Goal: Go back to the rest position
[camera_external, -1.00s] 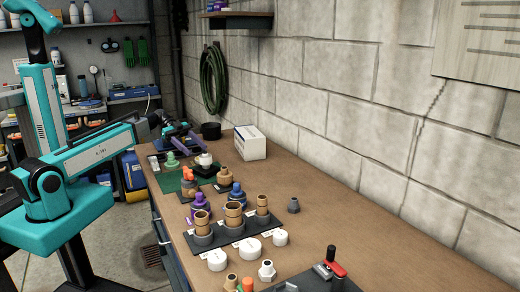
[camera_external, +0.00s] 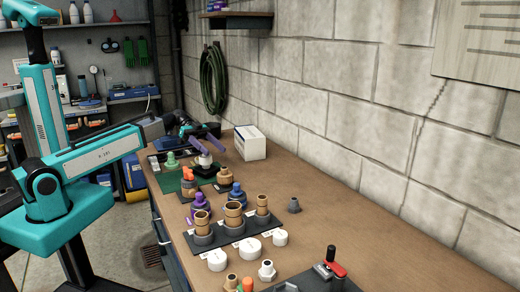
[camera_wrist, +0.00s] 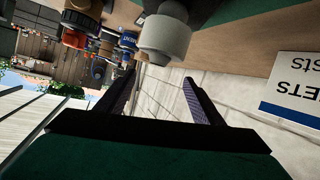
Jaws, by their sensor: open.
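My gripper (camera_external: 208,142) is at the far end of the workbench in the external view, low over the bench, left of the white box (camera_external: 250,143). In the wrist view its two dark fingers with purple inner faces (camera_wrist: 155,95) are spread apart with nothing between them. A pale grey-white fitting (camera_wrist: 165,38) shows beyond the fingertips, apart from them. My arm is stretched out over the left edge of the bench.
Several coloured fittings stand on the bench (camera_external: 345,235), including a green one (camera_external: 171,160) and a blue one (camera_external: 237,194). A dark rack holds brown-topped fittings (camera_external: 233,214). The block wall (camera_external: 330,100) runs along the right. The bench's middle right is mostly clear.

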